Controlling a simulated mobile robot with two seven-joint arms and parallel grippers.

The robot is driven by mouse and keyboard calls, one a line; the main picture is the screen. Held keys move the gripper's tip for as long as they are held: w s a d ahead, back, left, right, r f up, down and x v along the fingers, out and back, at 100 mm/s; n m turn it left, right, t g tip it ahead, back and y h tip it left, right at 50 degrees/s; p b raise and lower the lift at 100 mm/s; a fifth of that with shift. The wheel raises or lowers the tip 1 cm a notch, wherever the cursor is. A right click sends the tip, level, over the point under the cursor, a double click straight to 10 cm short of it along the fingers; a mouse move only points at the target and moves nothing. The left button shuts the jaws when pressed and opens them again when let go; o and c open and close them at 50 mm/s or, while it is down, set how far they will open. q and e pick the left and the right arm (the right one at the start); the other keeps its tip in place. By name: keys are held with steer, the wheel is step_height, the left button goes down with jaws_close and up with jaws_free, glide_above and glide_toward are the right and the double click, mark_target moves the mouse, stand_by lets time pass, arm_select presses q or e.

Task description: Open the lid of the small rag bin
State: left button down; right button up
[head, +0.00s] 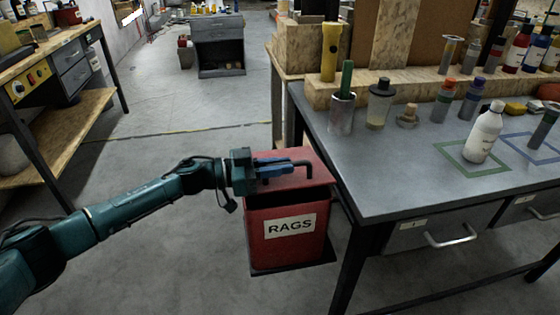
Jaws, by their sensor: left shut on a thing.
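The small rag bin (284,246) is a red box with a white RAGS label on its front. It stands on a dark base at the left end of the grey workbench. Its red lid (318,172) lies over the top, with a dark gap below its front edge; how far it is raised is hard to tell. A dark bar handle (301,163) is on the lid. My left gripper (283,166) reaches in from the left over the lid and is shut on the handle. The fingers partly hide the handle. My right gripper is not in view.
The grey workbench (385,188) stands close to the bin's right side, with bottles, cups and drawers. A white bottle (484,133) is on its top. A wooden bench (52,45) stands at the left. The floor between the benches is clear.

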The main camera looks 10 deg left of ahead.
arm_select(q)
steer(key=w+r+n+p, duration=0.1)
steer(key=r+p, duration=0.2)
steer(key=w+r+n+p, duration=0.1)
steer(key=shift+w+a+r+n, duration=0.3)
steer(key=shift+a, duration=0.1)
steer(key=shift+w+a+r+n+p, duration=0.2)
steer(key=shift+w+r+n+p, duration=0.2)
steer(key=shift+w+n+p, duration=0.1)
steer(key=shift+w+a+r+n+p, duration=0.15)
steer(key=shift+w+r+n+p, duration=0.2)
steer(key=shift+w+n+p, duration=0.15)
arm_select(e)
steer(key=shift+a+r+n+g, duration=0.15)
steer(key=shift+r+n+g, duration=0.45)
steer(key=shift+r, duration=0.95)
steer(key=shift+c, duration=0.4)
